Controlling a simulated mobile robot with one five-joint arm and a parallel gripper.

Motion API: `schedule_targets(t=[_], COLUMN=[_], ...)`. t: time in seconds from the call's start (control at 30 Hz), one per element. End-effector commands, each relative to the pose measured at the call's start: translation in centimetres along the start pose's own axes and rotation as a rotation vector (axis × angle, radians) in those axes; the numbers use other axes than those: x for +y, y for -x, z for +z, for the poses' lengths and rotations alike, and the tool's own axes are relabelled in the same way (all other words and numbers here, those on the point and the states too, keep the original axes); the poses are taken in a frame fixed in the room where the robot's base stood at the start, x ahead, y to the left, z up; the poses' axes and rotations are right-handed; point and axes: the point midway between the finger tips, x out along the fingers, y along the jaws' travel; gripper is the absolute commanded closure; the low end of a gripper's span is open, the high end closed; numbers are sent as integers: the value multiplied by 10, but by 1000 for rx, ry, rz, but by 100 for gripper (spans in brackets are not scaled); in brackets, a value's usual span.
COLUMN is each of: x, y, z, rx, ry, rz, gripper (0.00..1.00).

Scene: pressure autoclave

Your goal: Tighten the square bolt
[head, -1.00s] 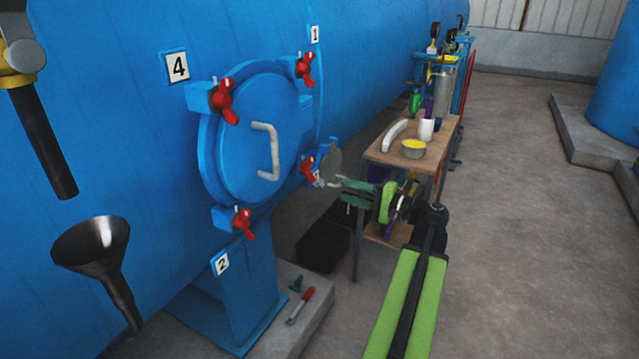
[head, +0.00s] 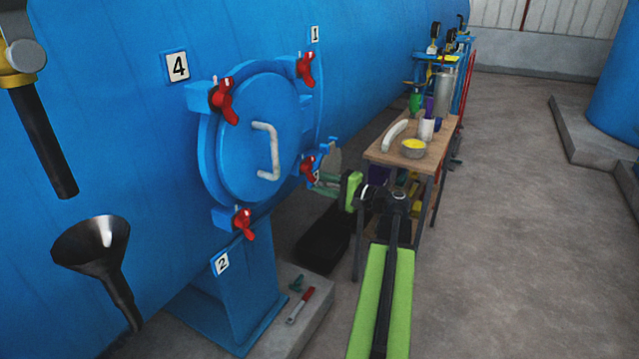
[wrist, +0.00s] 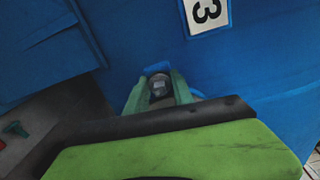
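A small grey part, apparently the square bolt (wrist: 159,86), sits in front of a blue bracket (wrist: 157,68) in the wrist view. My gripper (wrist: 158,98) has its green fingers apart, one on each side of the bolt; whether they touch it I cannot tell. In the head view my gripper (head: 327,186) reaches in just right of the blue round door (head: 235,160), beside its lower right red clamp handle (head: 309,169). The bolt itself cannot be made out in the head view.
A number 3 plate (wrist: 207,11) is on the blue vessel wall above the bolt. A wooden table (head: 430,158) with a cup, a bowl and a curved white piece stands close behind my arm. A red-handled tool (head: 300,305) lies on the plinth. Open floor is at right.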

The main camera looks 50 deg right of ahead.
Motion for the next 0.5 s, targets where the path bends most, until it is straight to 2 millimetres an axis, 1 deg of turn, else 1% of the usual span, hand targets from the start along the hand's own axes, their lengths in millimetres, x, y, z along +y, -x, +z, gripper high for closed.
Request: schedule_targets(t=[0.03, 0.07, 0.1, 0.27, 0.5], x=[0, 0, 0, 0, 0], y=[0, 0, 0, 1, 1], z=[0, 0, 0, 0, 0], rx=[0, 0, 0, 0, 1], ry=[0, 0, 0, -18, -240], rz=[0, 0, 0, 1, 1], gripper=[94, 98, 100, 100, 100])
